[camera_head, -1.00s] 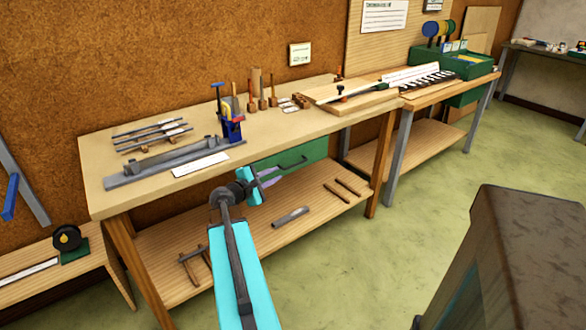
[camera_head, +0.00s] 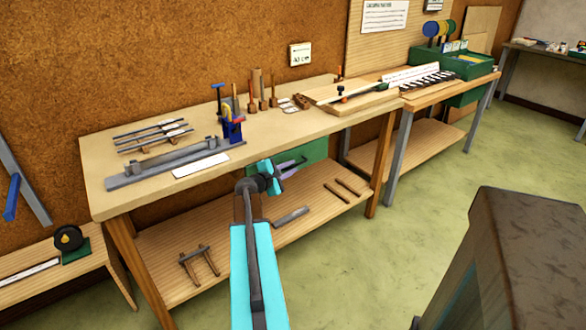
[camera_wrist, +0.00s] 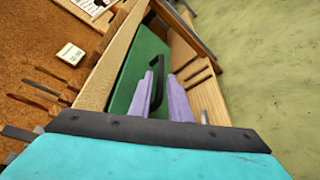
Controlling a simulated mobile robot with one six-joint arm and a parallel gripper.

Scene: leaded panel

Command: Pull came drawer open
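The came drawer (camera_head: 315,152) is a green front under the workbench top, and it looks closed. It also shows in the wrist view (camera_wrist: 134,72), with a dark bar handle (camera_wrist: 157,88) standing out from it. My gripper (camera_head: 287,168) is in front of the drawer in the head view. In the wrist view its purple fingers (camera_wrist: 163,78) are apart, with the handle appearing between them. I cannot tell whether either finger touches the handle. The fingers partly hide the drawer front, and my arm covers part of the bench's lower shelf.
The workbench top (camera_head: 260,132) carries tools and a blue clamp (camera_head: 231,124) above the drawer. The lower shelf (camera_head: 240,250) holds loose pieces. A second bench (camera_head: 450,92) stands to the right. A dark brown block (camera_head: 540,240) fills the lower right; green floor (camera_head: 420,185) lies between.

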